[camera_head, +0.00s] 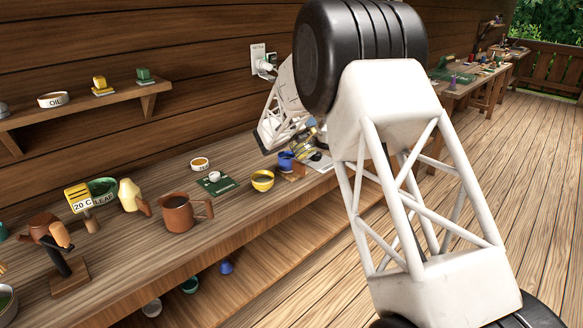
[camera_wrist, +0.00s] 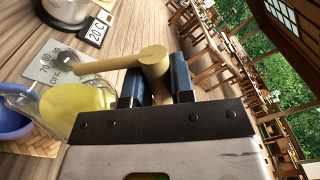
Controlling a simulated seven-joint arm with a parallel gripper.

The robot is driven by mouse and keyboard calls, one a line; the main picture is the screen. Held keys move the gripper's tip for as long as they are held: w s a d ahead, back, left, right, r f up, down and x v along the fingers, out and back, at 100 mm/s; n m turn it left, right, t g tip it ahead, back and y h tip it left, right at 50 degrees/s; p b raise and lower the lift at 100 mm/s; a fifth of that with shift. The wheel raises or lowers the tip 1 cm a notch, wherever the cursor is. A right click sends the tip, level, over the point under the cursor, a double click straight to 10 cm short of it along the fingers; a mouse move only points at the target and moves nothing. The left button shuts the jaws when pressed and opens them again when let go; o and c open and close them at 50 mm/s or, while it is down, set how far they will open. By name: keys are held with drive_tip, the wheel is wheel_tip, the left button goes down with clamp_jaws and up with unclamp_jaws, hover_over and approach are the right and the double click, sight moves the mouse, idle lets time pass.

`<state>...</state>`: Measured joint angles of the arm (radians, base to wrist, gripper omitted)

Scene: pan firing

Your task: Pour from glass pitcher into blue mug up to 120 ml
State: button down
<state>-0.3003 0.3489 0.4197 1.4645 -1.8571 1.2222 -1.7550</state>
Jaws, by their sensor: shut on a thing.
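My gripper (camera_wrist: 155,80) is shut on the pale wooden handle (camera_wrist: 110,65) of the glass pitcher (camera_wrist: 22,95). In the wrist view the clear glass lies at the left, with a yellow area on its near side; I cannot tell whether that is liquid or a part of the pitcher. The blue mug (camera_wrist: 12,122) shows below the glass at the left edge. In the head view the mug (camera_head: 286,159) stands on the bench, with the pitcher (camera_head: 304,147) close to its right, looking tilted. My arm hides part of it. The mug's inside and liquid level are not readable.
A yellow bowl (camera_head: 262,181), a green card (camera_head: 216,185) and a brown pitcher (camera_head: 178,212) stand left of the mug on the bench.

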drive_tip(key=shift+w+a+r+n, duration=0.1)
drive_tip(key=shift+w+a+n, duration=0.65)
drive_tip(key=shift+n, duration=0.35)
idle(2.0)
drive_tip(key=shift+w+a+n, duration=0.6)
drive_tip(key=shift+w+n, duration=0.05)
drive_tip(key=shift+n, duration=0.25)
idle(4.0)
